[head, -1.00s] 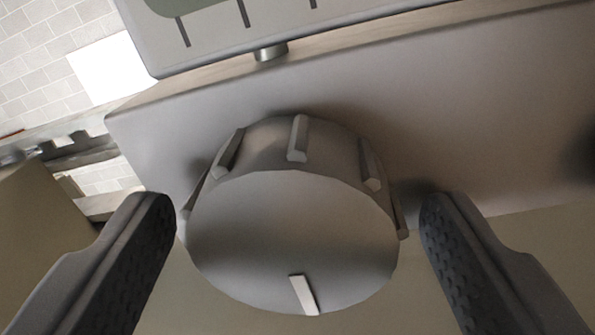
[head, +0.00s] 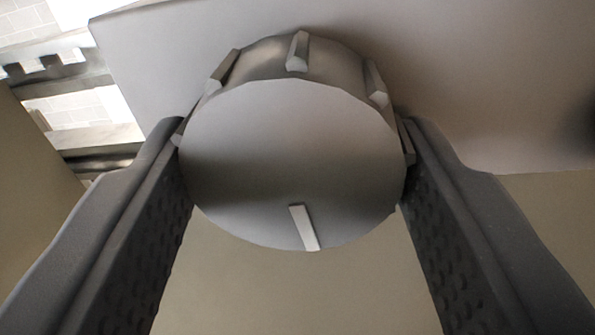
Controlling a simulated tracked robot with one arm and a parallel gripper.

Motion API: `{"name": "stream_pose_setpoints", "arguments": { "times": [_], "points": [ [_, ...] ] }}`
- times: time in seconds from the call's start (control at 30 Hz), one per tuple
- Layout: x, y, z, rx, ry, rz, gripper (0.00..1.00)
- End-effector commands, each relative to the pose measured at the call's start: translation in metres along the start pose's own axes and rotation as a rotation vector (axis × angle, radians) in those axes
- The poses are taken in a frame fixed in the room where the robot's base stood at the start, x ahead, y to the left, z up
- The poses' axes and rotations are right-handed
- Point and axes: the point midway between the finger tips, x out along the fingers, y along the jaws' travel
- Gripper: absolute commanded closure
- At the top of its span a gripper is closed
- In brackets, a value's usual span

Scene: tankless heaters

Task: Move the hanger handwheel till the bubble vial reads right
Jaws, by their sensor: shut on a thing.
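The handwheel (head: 290,150) is a round grey knob with raised ribs around its rim, in the middle of the head view. A pale pointer mark (head: 304,227) on its face sits near the bottom, slightly right of centre. My gripper (head: 295,165) has one finger on each side of the knob and is shut on its rim. The bubble vial is not in view now.
A grey panel (head: 480,80) lies behind the knob and fills the upper right. White brick wall (head: 25,22) and notched grey ledges (head: 60,70) show at the left. Below the knob is a plain beige surface (head: 290,290).

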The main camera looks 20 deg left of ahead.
Motion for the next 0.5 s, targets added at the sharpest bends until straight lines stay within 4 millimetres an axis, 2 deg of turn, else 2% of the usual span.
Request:
{"name": "stream_pose_setpoints", "arguments": {
  "times": [0.5],
  "points": [
    [0.0009,-0.0002,-0.0023,-0.465,-0.032,0.010,0.72]
  ]
}}
